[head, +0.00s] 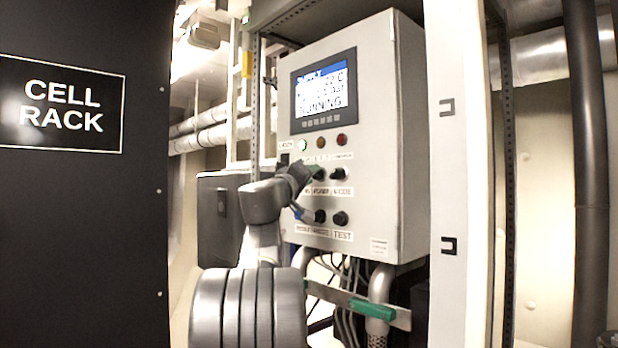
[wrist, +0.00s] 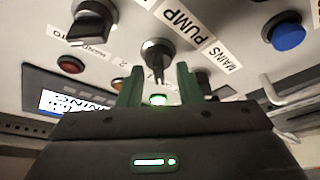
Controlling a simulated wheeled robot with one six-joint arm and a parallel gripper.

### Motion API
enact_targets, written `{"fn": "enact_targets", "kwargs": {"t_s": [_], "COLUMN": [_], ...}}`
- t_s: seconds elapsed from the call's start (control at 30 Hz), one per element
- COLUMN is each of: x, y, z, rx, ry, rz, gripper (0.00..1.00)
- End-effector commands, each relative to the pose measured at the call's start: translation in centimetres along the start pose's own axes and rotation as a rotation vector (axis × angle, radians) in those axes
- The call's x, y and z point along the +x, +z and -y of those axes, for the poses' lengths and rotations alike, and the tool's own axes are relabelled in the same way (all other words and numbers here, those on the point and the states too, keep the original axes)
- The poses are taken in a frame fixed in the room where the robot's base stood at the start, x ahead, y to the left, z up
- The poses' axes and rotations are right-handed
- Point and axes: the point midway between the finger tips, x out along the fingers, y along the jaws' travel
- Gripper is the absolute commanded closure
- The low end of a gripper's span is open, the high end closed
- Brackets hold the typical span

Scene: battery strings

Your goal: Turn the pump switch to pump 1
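The pump switch (wrist: 157,60) is a black rotary knob on the grey control box, beside a white PUMP label (wrist: 180,20). Its handle looks roughly upright in the wrist view, but I cannot read which position it marks. My gripper (wrist: 160,85) is open, with its two green fingers apart on either side of the knob's handle in the picture. I cannot tell whether they touch it. In the head view my gripper (head: 312,173) is at the panel and covers much of the pump switch.
The control box (head: 408,150) carries a lit screen (head: 323,90) reading RUNNING. A black mode knob (head: 338,174) is close on the right. A blue button (wrist: 289,35) and a red lamp (wrist: 70,65) are nearby. A dark cell rack (head: 80,230) stands at the left.

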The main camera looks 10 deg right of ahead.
Motion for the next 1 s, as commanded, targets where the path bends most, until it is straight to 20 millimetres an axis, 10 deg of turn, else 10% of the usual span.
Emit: {"fn": "enact_targets", "kwargs": {"t_s": [0.37, 1.0], "x": [-0.7, -12.8], "y": [0.1, 0.1], "z": [0.1, 0.1], "rx": [0.002, 0.002], "ry": [0.001, 0.000], "rz": [-0.001, -0.002], "gripper": [0.68, 0.68]}}
